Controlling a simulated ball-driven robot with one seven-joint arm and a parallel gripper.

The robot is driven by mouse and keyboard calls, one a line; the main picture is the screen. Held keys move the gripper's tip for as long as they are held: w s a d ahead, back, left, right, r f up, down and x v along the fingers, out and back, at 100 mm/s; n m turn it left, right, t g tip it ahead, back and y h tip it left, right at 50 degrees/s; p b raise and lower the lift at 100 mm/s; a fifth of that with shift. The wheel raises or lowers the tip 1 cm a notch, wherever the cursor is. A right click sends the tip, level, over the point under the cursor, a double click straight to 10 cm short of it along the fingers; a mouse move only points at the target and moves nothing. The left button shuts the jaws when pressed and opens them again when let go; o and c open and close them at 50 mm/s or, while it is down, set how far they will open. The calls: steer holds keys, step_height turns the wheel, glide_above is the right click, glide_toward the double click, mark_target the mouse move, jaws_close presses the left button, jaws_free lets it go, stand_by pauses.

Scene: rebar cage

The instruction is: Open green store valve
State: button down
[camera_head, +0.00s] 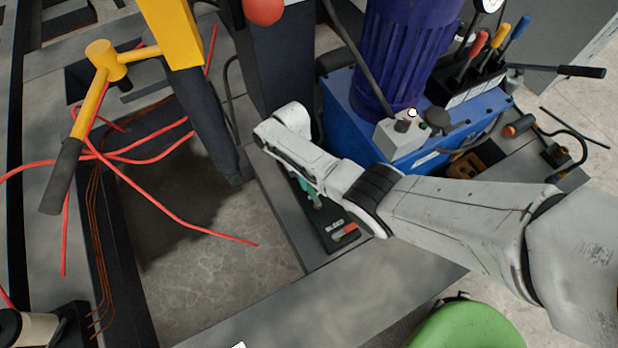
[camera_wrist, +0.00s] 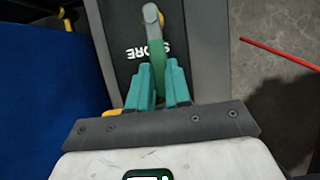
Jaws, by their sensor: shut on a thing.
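The green store valve (camera_wrist: 157,55) shows in the wrist view as a green lever with a pale rounded end, standing over a dark plate (camera_wrist: 122,22) lettered STORE, upside down in this view. My gripper (camera_wrist: 159,85) has its two teal fingers shut on the green lever, one on each side. In the head view my white arm covers most of the valve. Only a bit of teal at my gripper (camera_head: 310,192) shows below the wrist, above the dark valve plate (camera_head: 318,218).
A red handle (camera_head: 346,231) beside a BLEED label sits near the plate's lower end. A blue pump unit (camera_head: 345,110) with coloured levers stands to the right.

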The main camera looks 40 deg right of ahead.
stand_by(0.4)
steer(key=c, duration=1)
jaws_free()
steer(key=shift+c, duration=0.2)
steer(key=a+p+v, duration=0.1)
steer(key=p+v, duration=0.2)
steer(key=v, duration=0.7)
steer(key=shift+w+d+r, duration=0.2)
steer(key=shift+d+r, duration=0.2)
steer(key=shift+d, duration=0.05)
